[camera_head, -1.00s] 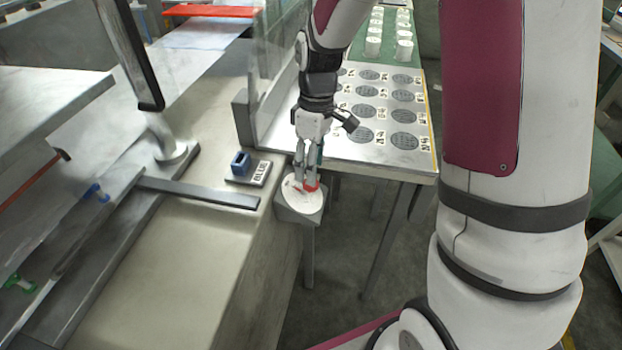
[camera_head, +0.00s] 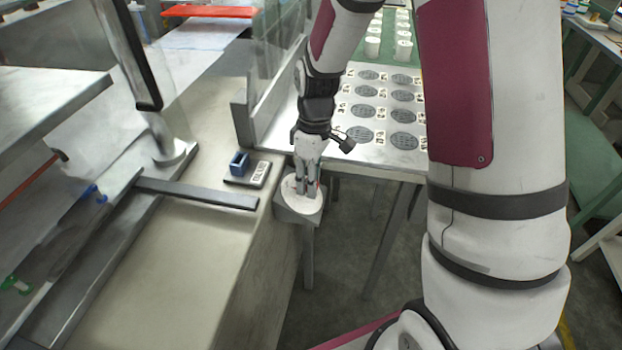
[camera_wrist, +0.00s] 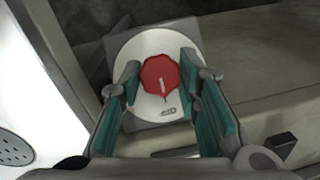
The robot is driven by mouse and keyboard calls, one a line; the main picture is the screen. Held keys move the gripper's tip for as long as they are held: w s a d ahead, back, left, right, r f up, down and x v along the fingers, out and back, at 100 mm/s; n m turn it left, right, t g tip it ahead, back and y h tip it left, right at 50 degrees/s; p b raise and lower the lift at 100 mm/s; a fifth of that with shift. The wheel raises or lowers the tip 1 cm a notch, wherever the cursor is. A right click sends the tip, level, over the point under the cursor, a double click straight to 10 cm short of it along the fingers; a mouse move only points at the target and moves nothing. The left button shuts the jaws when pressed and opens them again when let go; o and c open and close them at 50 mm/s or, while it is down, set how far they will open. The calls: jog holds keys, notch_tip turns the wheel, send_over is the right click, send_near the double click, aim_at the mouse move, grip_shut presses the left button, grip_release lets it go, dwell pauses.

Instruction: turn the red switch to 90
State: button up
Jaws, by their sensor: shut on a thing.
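The red switch (camera_wrist: 155,76) is a lobed round knob with a white mark on its face, seen in the wrist view. It sits on a white round dial plate (camera_wrist: 147,47) with a small printed label below the knob, too blurred to read. My gripper (camera_wrist: 160,77) has its teal-padded fingers on either side of the knob, shut on it. In the head view, my gripper (camera_head: 306,190) points down onto the dial plate (camera_head: 290,205), which tops a grey box at the bench edge. The fingers hide nearly all of the knob there.
A blue block on a labelled plate (camera_head: 248,172) sits on the bench left of the dial. A metal table (camera_head: 345,158) with round dark grilles and white cups stands behind. A clear panel (camera_head: 275,60) rises at the back. Open floor lies right of the bench.

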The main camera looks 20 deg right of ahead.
jog(key=shift+m, duration=0.3)
jog(key=m+g+y+p, duration=0.1)
jog(key=m+y, duration=0.1)
jog(key=m, duration=0.1)
jog(key=shift+d, duration=0.2)
jog(key=m+y, duration=0.1)
jog(key=m, duration=0.1)
jog(key=m+g+y, duration=0.1)
jog(key=m, duration=0.1)
jog(key=shift+w+d+f+p, duration=0.1)
jog(key=shift+p, duration=0.2)
jog(key=m+y, duration=0.2)
jog(key=m, duration=0.2)
jog(key=shift+d+m, duration=0.1)
jog(key=shift+m, duration=0.3)
jog(key=m+t+y+p, duration=0.1)
jog(key=m+y, duration=0.1)
jog(key=m, duration=0.2)
jog(key=shift+f, duration=0.1)
jog(key=shift+m+t, duration=0.3)
jog(key=o, duration=1.1)
jog(key=shift+o, duration=0.2)
